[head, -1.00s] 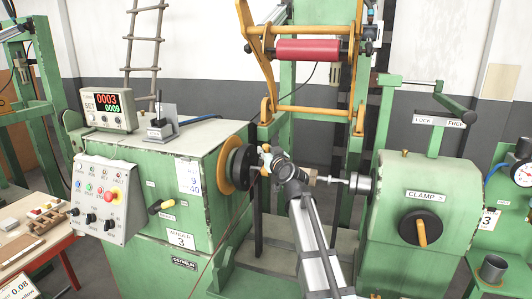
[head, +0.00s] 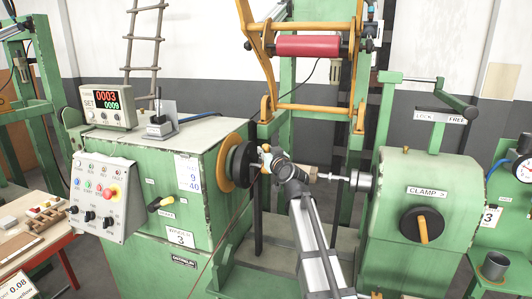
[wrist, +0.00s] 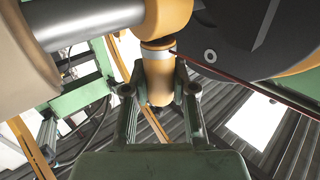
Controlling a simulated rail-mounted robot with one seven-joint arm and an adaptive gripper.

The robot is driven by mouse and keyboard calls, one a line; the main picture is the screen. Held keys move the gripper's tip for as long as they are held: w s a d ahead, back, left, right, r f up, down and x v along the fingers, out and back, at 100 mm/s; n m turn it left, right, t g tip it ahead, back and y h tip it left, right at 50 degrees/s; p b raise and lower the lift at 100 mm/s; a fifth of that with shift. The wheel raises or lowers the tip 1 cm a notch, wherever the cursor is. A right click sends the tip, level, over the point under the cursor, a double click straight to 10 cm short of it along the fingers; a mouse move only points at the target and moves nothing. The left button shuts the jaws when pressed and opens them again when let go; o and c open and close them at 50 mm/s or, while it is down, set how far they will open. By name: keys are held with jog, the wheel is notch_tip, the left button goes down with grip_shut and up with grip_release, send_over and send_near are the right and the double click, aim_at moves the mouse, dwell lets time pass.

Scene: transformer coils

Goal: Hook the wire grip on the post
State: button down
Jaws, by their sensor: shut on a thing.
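In the wrist view the wire grip (wrist: 158,82) is an orange cylinder with a silver band. My gripper (wrist: 160,90) is shut on it, one finger on each side. A dark red wire (wrist: 238,82) runs from the grip toward the lower right. Just above the grip is an orange rounded end on a grey shaft (wrist: 92,22), which may be the post; I cannot tell whether the grip touches it. In the head view my gripper (head: 266,161) is beside the winder's dark faceplate (head: 241,164), and my arm hides part of that area.
The green winder (head: 190,235) stands left, with a control panel (head: 102,197) and counter display (head: 108,105). The green clamp unit (head: 425,215) stands right, its spindle (head: 361,181) facing the winder. A red roller (head: 308,46) hangs in a yellow frame above.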

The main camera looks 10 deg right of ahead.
jog(key=c, duration=0.9)
grip_release()
jog(key=shift+o, duration=0.2)
jog(key=s+d, duration=0.2)
jog(key=s, duration=0.9)
jog(key=shift+s, duration=0.4)
jog(key=shift+d, duration=0.1)
